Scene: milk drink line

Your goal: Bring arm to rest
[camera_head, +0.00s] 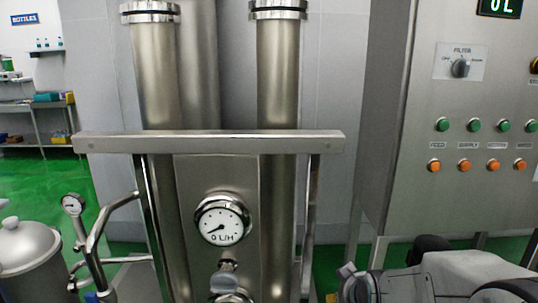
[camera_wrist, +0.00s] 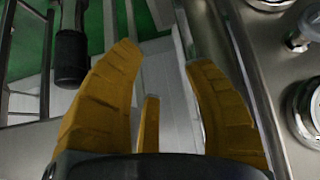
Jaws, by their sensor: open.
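My gripper (camera_wrist: 160,62) shows in the wrist view, with its yellow-brown fingers spread apart and nothing between them. Beyond the fingers are a metal edge and a pale strip of surface. In the head view, part of my arm (camera_head: 450,280) shows at the bottom right, below the control panel. The gripper's fingers cannot be made out in the head view.
A steel filter unit with two columns (camera_head: 277,90) and a flow gauge (camera_head: 222,220) reading about 0 L/H stands ahead. A control panel (camera_head: 465,195) with green and orange buttons and a filter knob (camera_head: 460,68) is at right. A metal can (camera_head: 28,255) stands lower left.

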